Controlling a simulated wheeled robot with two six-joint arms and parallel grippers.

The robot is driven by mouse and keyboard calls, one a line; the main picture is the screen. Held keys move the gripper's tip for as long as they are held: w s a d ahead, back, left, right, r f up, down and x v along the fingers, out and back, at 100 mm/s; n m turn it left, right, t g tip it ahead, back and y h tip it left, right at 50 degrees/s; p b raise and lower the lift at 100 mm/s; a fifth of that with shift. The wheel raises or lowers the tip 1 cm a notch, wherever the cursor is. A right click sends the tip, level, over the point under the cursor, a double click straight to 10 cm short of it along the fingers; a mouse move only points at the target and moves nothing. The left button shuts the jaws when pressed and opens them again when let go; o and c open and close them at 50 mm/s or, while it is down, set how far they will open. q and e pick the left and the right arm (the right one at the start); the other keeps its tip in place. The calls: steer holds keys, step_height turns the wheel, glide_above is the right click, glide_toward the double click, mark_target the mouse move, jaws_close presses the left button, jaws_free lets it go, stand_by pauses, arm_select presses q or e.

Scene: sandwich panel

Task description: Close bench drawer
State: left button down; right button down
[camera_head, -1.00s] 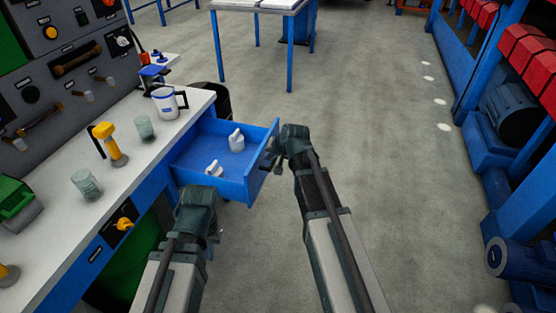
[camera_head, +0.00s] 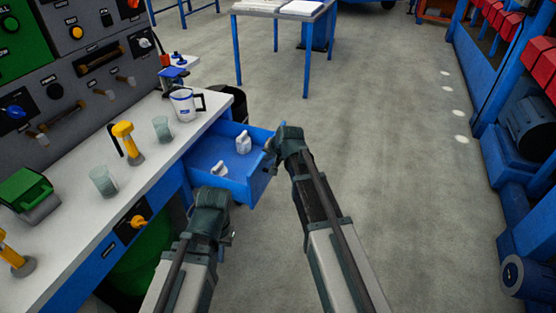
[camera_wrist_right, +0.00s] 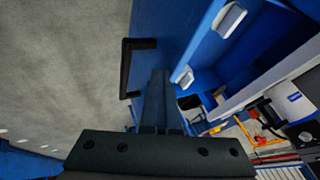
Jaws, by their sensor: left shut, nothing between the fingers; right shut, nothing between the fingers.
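The blue bench drawer (camera_head: 238,190) stands partly open from the workbench in the head view, with two small white objects (camera_head: 243,143) inside. In the right wrist view, its blue front (camera_wrist_right: 165,30) carries a black handle (camera_wrist_right: 135,62). My right gripper (camera_head: 270,152) is at the outer side of the drawer front, empty and shut. In the right wrist view its fingers (camera_wrist_right: 157,85) lie against or very close to the front, beside the handle; contact is not certain. My left gripper (camera_head: 213,202) is shut and empty, in front of the drawer's near side; its fingertips are mostly hidden.
The white bench top (camera_head: 130,185) holds a mug (camera_head: 184,105), two glasses (camera_head: 103,181), a yellow-handled tool (camera_head: 126,140) and a green box (camera_head: 25,190). A dark bin (camera_head: 236,103) stands behind the drawer. The floor (camera_head: 380,150) right of the drawer is clear.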

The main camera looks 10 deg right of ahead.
steer(key=w+a, duration=0.7)
steer(key=a, duration=0.4)
steer(key=w+a, duration=0.8)
steer(key=a, duration=0.3)
steer(key=shift+a, duration=0.1)
steer(key=shift+s, duration=0.1)
steer(key=s+d+r+p, duration=0.5)
steer(key=s+r+p, duration=0.3)
steer(key=shift+d, duration=0.4)
steer(key=shift+s, duration=0.1)
